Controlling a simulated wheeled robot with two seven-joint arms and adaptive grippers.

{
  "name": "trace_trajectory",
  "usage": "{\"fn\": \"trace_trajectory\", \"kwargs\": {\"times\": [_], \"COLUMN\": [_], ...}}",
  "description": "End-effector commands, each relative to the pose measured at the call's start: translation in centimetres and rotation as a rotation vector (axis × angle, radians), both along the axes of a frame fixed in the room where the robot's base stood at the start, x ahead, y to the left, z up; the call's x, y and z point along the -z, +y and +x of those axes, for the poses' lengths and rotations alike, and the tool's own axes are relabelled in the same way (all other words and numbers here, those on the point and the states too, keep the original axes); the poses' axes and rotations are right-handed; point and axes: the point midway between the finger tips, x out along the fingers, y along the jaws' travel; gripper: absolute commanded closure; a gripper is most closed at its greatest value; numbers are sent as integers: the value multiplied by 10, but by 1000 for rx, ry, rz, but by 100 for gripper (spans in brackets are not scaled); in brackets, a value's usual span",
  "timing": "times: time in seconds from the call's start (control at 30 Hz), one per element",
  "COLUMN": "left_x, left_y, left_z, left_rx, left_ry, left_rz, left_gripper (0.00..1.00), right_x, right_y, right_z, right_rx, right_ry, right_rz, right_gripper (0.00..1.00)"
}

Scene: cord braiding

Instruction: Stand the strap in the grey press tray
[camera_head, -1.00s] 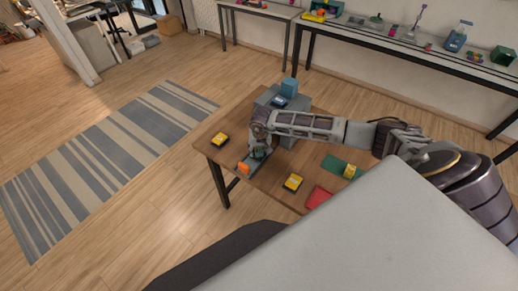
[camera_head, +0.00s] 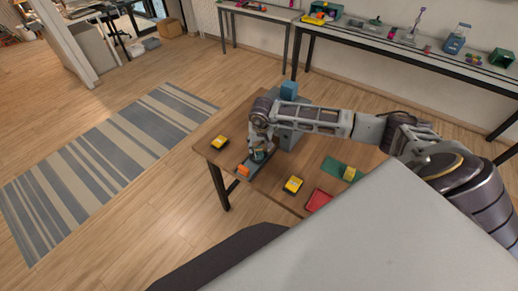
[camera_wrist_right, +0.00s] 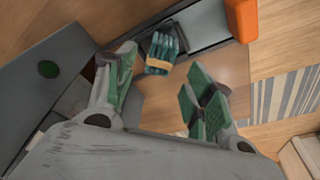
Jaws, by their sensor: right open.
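The strap (camera_wrist_right: 162,52), a green braided bundle with a tan band, stands at one end of the grey press tray (camera_wrist_right: 205,22) in the right wrist view, seen from above. In the head view the strap (camera_head: 258,156) is a small teal patch under my right gripper (camera_head: 258,148). That gripper (camera_wrist_right: 160,95) is open, its green-padded fingers spread apart, with the strap beyond the gap between them. I see no finger touching the strap. An orange block (camera_wrist_right: 241,18) sits at the tray's other end. My left gripper is not in view.
A grey machine (camera_head: 290,137) with a blue top stands behind the tray. Two yellow-and-black blocks (camera_head: 220,142) (camera_head: 293,185), a green mat (camera_head: 335,167) and a red tray (camera_head: 318,200) are on the wooden table. The table's left edge is near the tray.

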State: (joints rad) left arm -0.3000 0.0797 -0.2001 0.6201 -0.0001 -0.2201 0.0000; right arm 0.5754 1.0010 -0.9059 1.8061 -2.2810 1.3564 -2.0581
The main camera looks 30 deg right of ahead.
Motion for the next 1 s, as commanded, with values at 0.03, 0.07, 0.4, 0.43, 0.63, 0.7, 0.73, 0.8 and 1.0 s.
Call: {"fn": "trace_trajectory", "kwargs": {"times": [0.03, 0.07, 0.4, 0.43, 0.63, 0.7, 0.73, 0.8, 1.0], "left_x": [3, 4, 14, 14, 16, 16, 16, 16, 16], "left_y": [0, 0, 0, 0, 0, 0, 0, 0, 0], "left_z": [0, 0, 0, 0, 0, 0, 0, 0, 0], "left_rx": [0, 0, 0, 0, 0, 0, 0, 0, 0], "left_ry": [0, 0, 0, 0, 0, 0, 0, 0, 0], "left_rz": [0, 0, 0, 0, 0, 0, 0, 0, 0], "left_gripper": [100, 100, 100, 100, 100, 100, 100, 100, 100], "right_x": [-6, -10, -54, -57, -69, -70, -71, -71, -71], "right_y": [0, 0, 4, 5, 6, 6, 6, 6, 6], "right_z": [-1, -2, -11, -11, -14, -14, -14, -14, -14], "right_rx": [-1, -1, -1, -1, 0, 0, 0, 0, 0], "right_ry": [-2, -2, -3, -2, -1, -1, 0, 0, 0], "right_rz": [-1, -1, -1, -1, -1, -1, -1, -1, 0], "right_gripper": [47, 47, 47, 47, 47, 47, 47, 47, 47]}}
